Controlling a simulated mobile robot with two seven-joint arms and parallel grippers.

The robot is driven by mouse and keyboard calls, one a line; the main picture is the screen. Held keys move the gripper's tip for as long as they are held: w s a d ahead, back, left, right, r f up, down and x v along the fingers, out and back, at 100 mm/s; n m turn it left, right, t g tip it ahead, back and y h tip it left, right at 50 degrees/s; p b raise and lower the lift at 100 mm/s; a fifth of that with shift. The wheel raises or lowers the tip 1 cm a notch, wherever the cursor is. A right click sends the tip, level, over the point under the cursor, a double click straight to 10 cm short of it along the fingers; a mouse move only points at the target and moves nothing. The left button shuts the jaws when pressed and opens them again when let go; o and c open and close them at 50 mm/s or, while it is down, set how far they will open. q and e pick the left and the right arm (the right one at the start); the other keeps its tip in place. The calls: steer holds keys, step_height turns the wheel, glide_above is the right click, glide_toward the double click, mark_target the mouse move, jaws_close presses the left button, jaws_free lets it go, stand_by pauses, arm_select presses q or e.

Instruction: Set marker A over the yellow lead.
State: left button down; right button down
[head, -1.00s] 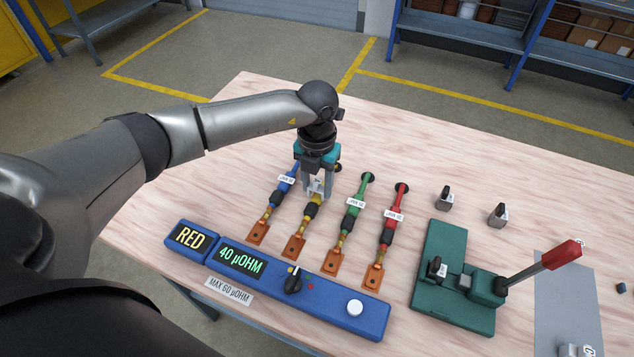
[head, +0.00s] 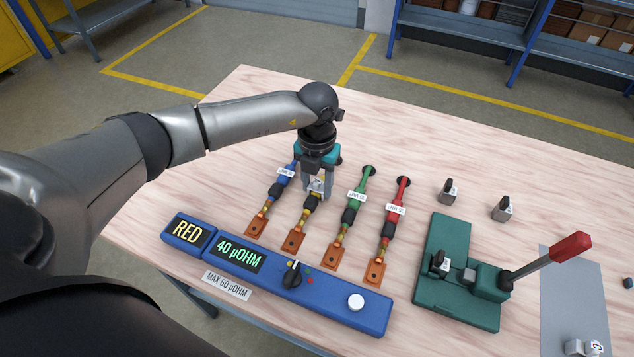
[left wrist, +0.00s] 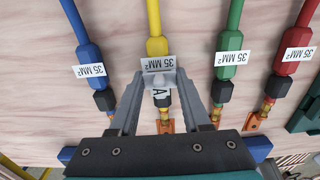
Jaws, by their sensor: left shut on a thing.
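My left gripper (head: 318,190) is shut on marker A (left wrist: 161,96), a small grey piece with a white plate lettered A. The gripper points down at the yellow lead (head: 309,208). In the left wrist view the yellow lead (left wrist: 153,18) runs up between the fingertips, with its white 35 MM² tag just beyond them. The marker lines up with the lead's dark sleeve near the copper lug. I cannot tell whether the marker touches the lead; the fingers hide part of it. My right gripper is not in view.
Blue (head: 281,184), green (head: 359,196) and red (head: 394,215) leads lie close on both sides. A blue meter box (head: 325,300) reads RED and 40 µOHM. A green press (head: 455,300) with a red-handled lever stands right. Other markers (head: 449,192) stand behind the press.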

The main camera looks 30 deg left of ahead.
mark_target(317, 181)
arm_select(q)
steer(key=shift+c, duration=1.4)
jaws_free()
step_height(317, 181, up, 15)
steer(key=p, duration=0.1)
steer(key=shift+r, duration=0.15)
steer(key=shift+s, duration=0.1)
